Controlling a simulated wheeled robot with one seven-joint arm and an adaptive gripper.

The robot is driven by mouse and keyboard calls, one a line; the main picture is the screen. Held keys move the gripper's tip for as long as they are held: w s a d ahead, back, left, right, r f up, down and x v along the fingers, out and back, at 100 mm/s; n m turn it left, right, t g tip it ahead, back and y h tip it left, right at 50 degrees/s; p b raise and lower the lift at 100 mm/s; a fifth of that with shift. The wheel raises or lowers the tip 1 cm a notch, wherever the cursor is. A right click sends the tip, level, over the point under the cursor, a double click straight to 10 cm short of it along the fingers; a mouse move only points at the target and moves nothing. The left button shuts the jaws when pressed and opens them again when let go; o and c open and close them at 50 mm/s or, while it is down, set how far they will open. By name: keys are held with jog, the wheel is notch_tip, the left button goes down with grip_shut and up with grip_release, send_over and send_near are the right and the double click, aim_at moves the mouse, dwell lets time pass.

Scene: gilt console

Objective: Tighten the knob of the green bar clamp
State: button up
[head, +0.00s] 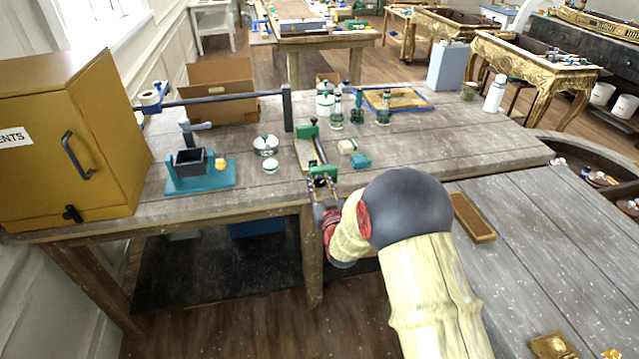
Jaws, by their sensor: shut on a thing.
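The green bar clamp (307,131) lies on the near part of the grey wooden workbench, with one green jaw farther back, a dark bar, and a second green part nearer the bench's front edge. My gripper (323,186) reaches in from the front right and meets the near end of the clamp. It is shut on the clamp's knob there. The knob itself is hidden between the fingers, so its turn cannot be read. A pale wooden piece lies along the clamp's left side.
A teal stand with a dark box (200,170), a metal bowl (265,145) and a white round item (270,166) are left of the clamp. Bottles (383,109) stand behind. A yellow cabinet (75,140) fills the left end.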

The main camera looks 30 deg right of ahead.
jog(key=shift+m+b, duration=0.75)
jog(key=shift+m, duration=0.65)
jog(key=o, duration=1.2)
jog(key=shift+s, duration=0.1)
jog(key=v, duration=1.1)
jog(key=shift+s, duration=0.4)
jog(key=shift+a, duration=0.1)
